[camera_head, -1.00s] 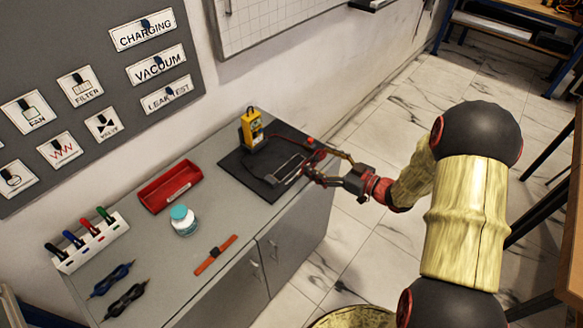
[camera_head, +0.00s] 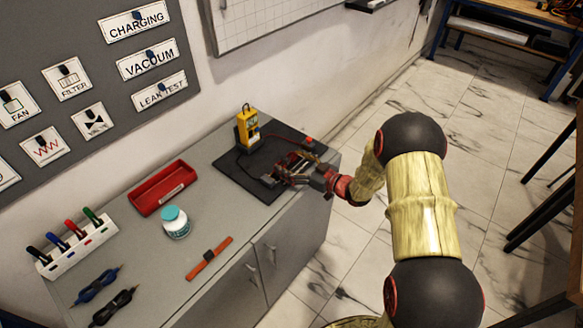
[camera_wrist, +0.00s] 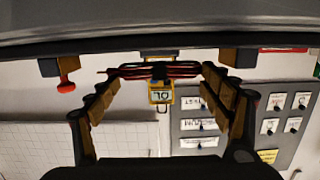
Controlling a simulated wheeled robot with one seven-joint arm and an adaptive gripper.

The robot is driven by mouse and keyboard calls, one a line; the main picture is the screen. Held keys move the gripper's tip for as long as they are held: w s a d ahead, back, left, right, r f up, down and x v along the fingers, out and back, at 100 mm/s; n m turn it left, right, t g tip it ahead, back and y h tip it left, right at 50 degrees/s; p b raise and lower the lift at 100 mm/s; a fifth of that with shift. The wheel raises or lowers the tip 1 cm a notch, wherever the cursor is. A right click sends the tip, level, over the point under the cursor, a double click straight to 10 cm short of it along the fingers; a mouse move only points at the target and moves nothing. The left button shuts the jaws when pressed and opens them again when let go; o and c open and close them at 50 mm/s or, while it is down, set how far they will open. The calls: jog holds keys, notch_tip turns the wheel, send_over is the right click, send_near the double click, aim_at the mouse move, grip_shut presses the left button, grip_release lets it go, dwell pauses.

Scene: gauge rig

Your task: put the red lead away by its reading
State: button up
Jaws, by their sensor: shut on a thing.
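The red lead (camera_wrist: 185,70) is a bundled coil with a dark band at its middle. In the wrist view it spans the space between the fingers of my gripper (camera_wrist: 162,76), which is shut on it. In the head view my gripper (camera_head: 284,174) is low over the black mat (camera_head: 240,180), and its fingers hide much of the lead. The yellow meter (camera_head: 249,128) stands upright at the mat's back left. In the wrist view the meter (camera_wrist: 161,86) appears upside down; its display seems to read "OL".
An open red tray (camera_head: 178,196) with a label lies left of the mat. A red button (camera_head: 308,141) is at the mat's back right.

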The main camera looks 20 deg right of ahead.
jog(key=shift+s+f, duration=0.1)
jog(key=shift+f, duration=0.75)
jog(key=shift+c, duration=0.5)
jog(key=o, duration=1.4)
jog(key=shift+r, duration=0.15)
jog(key=shift+c, duration=0.2)
